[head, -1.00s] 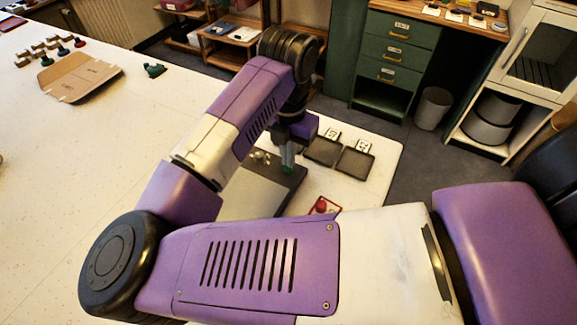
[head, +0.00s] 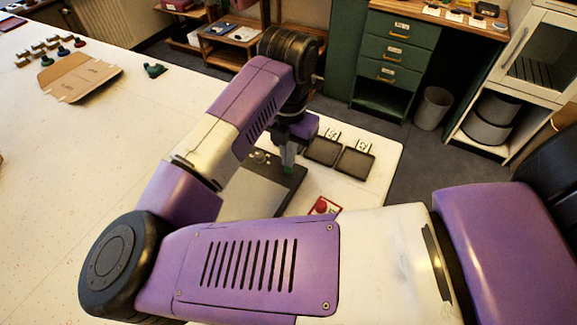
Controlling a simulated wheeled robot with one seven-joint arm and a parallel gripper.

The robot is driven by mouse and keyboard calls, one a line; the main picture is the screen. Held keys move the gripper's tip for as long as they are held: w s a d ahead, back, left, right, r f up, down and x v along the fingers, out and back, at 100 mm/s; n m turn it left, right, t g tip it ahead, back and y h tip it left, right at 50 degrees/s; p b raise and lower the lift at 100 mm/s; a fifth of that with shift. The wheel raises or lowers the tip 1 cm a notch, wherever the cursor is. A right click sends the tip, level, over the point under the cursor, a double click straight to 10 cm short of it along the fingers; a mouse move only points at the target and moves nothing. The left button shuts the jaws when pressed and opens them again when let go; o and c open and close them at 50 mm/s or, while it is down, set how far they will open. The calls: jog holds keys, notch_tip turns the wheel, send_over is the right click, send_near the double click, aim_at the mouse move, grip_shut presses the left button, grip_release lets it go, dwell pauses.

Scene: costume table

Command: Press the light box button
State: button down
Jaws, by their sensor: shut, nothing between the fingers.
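The light box (head: 252,192) lies flat on the white table, a pale grey panel with a dark border. My arm hides part of it. My gripper (head: 288,168) points down over the dark border at the box's far right side. Its greenish fingers are shut and hold nothing. The fingertips are at or just above the border; I cannot tell whether they touch it. I cannot make out the light box button, which may be under the fingertips.
A red button-like thing (head: 321,206) sits right of the box, partly behind my arm. Two dark trays (head: 355,163) with small white cards lie near the table's right edge. A cardboard piece (head: 80,78) and several small stamps lie far left. The table's left middle is clear.

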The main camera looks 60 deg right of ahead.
jog(key=shift+f+b, duration=1)
jog(key=shift+b, duration=0.1)
jog(key=shift+r, duration=0.15)
dwell(0.3)
jog(key=shift+r+p, duration=1.3)
jog(key=shift+r, duration=2.05)
